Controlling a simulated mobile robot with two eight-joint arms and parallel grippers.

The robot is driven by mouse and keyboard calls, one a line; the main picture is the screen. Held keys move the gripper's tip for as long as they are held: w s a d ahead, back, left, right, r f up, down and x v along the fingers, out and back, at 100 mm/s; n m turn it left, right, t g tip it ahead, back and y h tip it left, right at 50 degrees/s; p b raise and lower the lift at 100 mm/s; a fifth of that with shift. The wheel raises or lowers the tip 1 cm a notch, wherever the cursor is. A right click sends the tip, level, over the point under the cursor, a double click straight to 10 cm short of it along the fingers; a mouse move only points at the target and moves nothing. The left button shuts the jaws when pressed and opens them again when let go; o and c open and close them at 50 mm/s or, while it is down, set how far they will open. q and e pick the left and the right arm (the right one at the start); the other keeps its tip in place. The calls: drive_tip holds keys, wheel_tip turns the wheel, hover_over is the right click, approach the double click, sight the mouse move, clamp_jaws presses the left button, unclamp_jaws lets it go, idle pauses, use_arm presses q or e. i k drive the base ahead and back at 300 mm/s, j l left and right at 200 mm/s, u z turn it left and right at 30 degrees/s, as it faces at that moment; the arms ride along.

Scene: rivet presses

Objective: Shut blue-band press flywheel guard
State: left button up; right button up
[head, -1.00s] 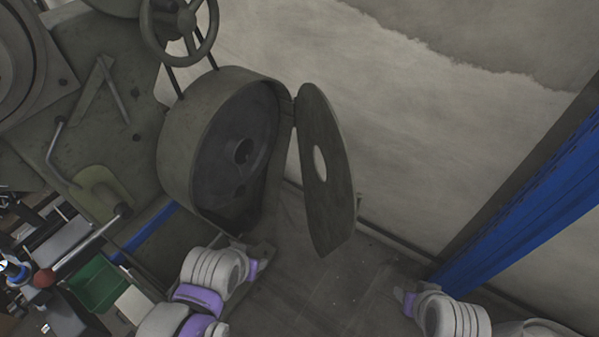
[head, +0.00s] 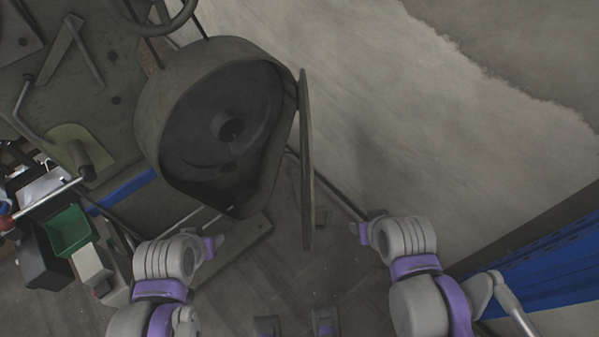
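The press's grey flywheel housing (head: 160,130) is at upper centre in the head view, its front uncovered with the dark flywheel (head: 205,115) inside. The flywheel guard (head: 306,165) stands open, hinged at the housing's right edge and seen almost edge-on. A blue band (head: 125,188) shows on the press at lower left. My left gripper (head: 217,243) is just below the housing, left of the guard. My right gripper (head: 359,232) is right of the guard's lower end, with a visible gap between them. Both grippers' fingers are too small to tell their opening.
A green bin (head: 68,230) and a dark bin (head: 42,262) are at lower left, near a lever with a red knob (head: 6,222). A pale wall (head: 420,120) lies behind the guard. Floor shows between my arms.

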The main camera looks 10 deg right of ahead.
sight(312, 185)
drive_tip(key=i+l+u, duration=0.1)
drive_tip(key=l+u, duration=0.25)
drive_tip(key=l, duration=0.15)
drive_tip(key=l+u, duration=0.3)
drive_tip(key=l, duration=0.2)
drive_tip(key=k+l, duration=0.2)
drive_tip(key=k, duration=0.2)
drive_tip(key=i+j, duration=0.1)
drive_tip(key=j, duration=0.2)
